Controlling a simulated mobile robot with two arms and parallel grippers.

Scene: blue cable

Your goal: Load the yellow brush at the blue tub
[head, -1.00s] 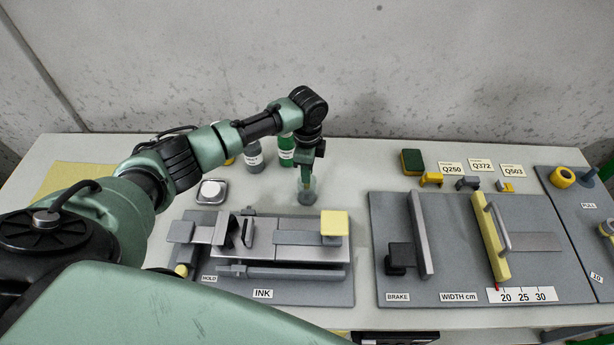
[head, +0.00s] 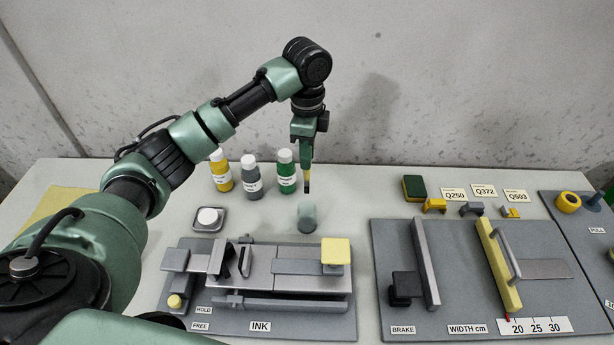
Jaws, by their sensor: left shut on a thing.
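My left gripper (head: 308,160) is shut on a slim yellow brush (head: 308,173) with a dark tip that points down. The brush hangs upright, its tip a little above and apart from a small translucent grey-teal tub (head: 306,217). This tub stands on the table behind the ink board; its color is too pale for me to call it clearly blue. The gripper's fingers are small here and hide the upper part of the brush. My right gripper is not in view.
Yellow (head: 221,172), grey (head: 251,173) and green (head: 286,172) bottles stand behind the tub. A white-topped pot sits in a grey dish (head: 208,219). The ink board (head: 190,318) lies in front, the brake board (head: 455,300) at right. Table right of the tub is clear.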

